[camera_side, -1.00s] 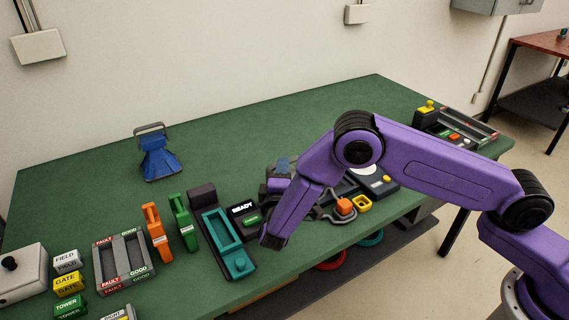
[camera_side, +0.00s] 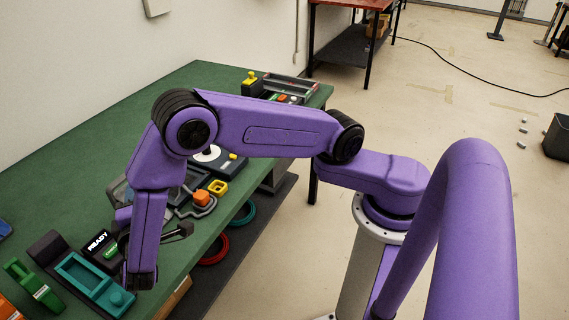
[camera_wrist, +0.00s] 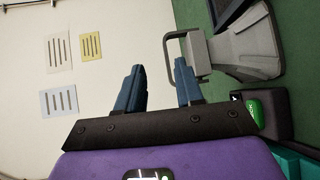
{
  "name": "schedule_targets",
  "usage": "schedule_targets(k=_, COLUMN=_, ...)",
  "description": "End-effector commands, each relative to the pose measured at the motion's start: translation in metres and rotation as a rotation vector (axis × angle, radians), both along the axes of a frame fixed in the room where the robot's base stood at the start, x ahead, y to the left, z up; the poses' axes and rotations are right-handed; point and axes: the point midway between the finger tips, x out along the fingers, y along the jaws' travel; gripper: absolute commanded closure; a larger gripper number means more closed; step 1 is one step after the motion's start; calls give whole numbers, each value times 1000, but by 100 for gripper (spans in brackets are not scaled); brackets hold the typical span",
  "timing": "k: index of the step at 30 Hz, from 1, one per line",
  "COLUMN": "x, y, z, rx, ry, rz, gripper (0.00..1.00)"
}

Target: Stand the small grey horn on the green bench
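The small grey horn (camera_wrist: 258,45) is at the upper right of the wrist view, which is turned so the green bench (camera_wrist: 292,25) lies on the right. Its wide end is toward the bench and its loop handle points left, away from it. I cannot clearly see where it meets the bench. My gripper (camera_wrist: 160,72) has two blue fingers spread apart with nothing between them. The right finger overlaps the near side of the handle in the picture; contact cannot be told. In the side view my purple arm largely hides the fingers and the horn.
A dark box with a green button (camera_wrist: 254,112) is close by my right finger. In the side view the READY box (camera_side: 103,250) and teal tray (camera_side: 88,282) are by my forearm. An orange-topped unit (camera_side: 201,198) stands to the right. The bench toward the wall is clear.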

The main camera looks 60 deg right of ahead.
Motion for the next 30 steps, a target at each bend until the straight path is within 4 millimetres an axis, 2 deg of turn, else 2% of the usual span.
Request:
schedule_targets(k=3, x=-20, y=-30, z=23, rx=51, ry=139, rz=-78, gripper=64)
schedule_targets(k=8, x=-59, y=-69, z=42, rx=138, ry=357, rz=-147, gripper=64)
schedule_targets(k=15, x=-133, y=-116, z=61, rx=323, ry=670, rz=-160, gripper=64)
schedule_targets(k=24, x=-236, y=-155, z=76, rx=618, ry=998, rz=-29, gripper=64)
schedule_targets(k=30, x=-290, y=-166, z=82, rx=795, ry=1127, rz=101, gripper=64)
